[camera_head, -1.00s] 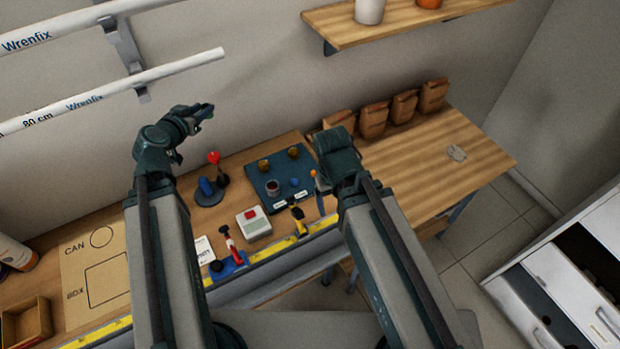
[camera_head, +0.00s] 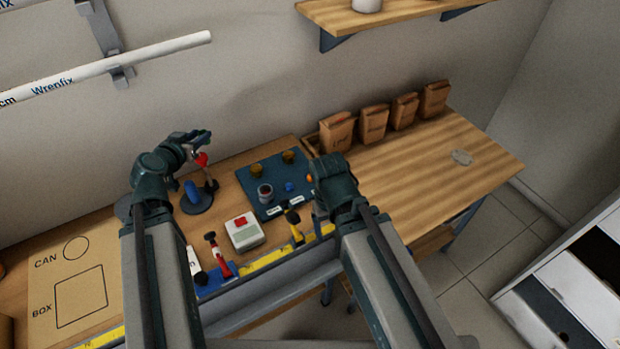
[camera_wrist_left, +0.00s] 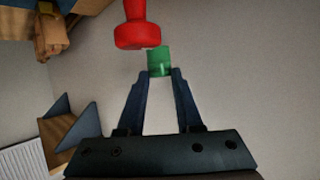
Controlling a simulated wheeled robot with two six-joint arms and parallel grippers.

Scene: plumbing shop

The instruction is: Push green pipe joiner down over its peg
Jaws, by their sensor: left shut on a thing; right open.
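A small green pipe joiner (camera_wrist_left: 159,61) sits between the fingertips of my left gripper (camera_wrist_left: 160,75) in the left wrist view. In the head view, my left gripper (camera_head: 200,138) is raised above the back left of the bench, close to a red-topped upright (camera_head: 202,159). That red top also shows just beyond the joiner in the left wrist view (camera_wrist_left: 138,32). A dark blue board (camera_head: 270,205) on the bench carries several small coloured pieces. I cannot tell which holds the green peg. My right gripper (camera_head: 318,188) is open, over the board's right edge; its fingers are mostly hidden.
A grey box with a red button (camera_head: 244,231) and screwdriver-like tools are in front. Paper bags (camera_head: 373,124) line the back. The bench's right half is mostly clear.

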